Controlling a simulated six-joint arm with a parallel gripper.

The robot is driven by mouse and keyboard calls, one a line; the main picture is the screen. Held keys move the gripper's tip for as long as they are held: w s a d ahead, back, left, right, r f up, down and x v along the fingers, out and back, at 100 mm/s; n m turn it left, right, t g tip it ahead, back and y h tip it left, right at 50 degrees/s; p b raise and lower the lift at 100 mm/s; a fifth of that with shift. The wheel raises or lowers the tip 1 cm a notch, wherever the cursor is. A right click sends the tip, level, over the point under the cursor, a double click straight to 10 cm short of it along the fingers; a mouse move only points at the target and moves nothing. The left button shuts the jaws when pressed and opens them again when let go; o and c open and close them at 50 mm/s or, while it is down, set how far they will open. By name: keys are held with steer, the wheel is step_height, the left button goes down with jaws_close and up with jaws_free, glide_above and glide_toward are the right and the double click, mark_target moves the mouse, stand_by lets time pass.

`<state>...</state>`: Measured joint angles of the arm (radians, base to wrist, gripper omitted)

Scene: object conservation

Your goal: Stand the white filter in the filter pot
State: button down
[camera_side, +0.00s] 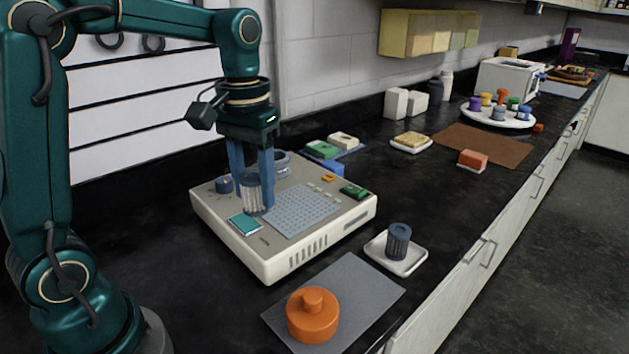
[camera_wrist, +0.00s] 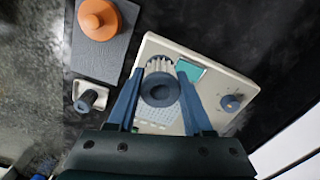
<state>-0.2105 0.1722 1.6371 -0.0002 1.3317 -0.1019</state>
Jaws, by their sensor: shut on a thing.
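The white filter (camera_side: 252,199) is a white ribbed cylinder. In the wrist view its ribbed side (camera_wrist: 157,64) shows beyond a blue-grey ring-shaped end with a dark hole. My gripper (camera_side: 256,203) is shut on it, one blue finger on each side, over the front left part of the pale machine (camera_side: 322,247). The filter looks upright; I cannot tell whether it touches the machine's top. A round blue-grey pot (camera_side: 281,164), likely the filter pot, stands at the back of the machine, partly behind my gripper. I cannot see inside it.
A dark ribbed filter (camera_side: 398,243) stands on a white dish (camera_side: 411,263). An orange knobbed lid (camera_side: 312,318) lies on a grey mat (camera_side: 367,291). The machine top carries a blue knob (camera_side: 224,184), a teal pad (camera_side: 245,224) and a green piece (camera_side: 353,191).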

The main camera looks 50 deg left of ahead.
steer(key=s+a+f+n, duration=0.3)
steer(key=s+a+n, duration=0.1)
steer(key=a+n, duration=0.25)
steer(key=s+a+f+n, duration=0.3)
steer(key=a+f+n, duration=0.1)
steer(key=a+n, duration=0.25)
steer(key=shift+m, duration=0.4)
steer(key=shift+s+a+f, duration=0.1)
steer(key=shift+s+f, duration=0.05)
steer(key=shift+f, duration=3.45)
steer(key=shift+f, duration=0.1)
steer(key=shift+c, duration=1.5)
jaws_free()
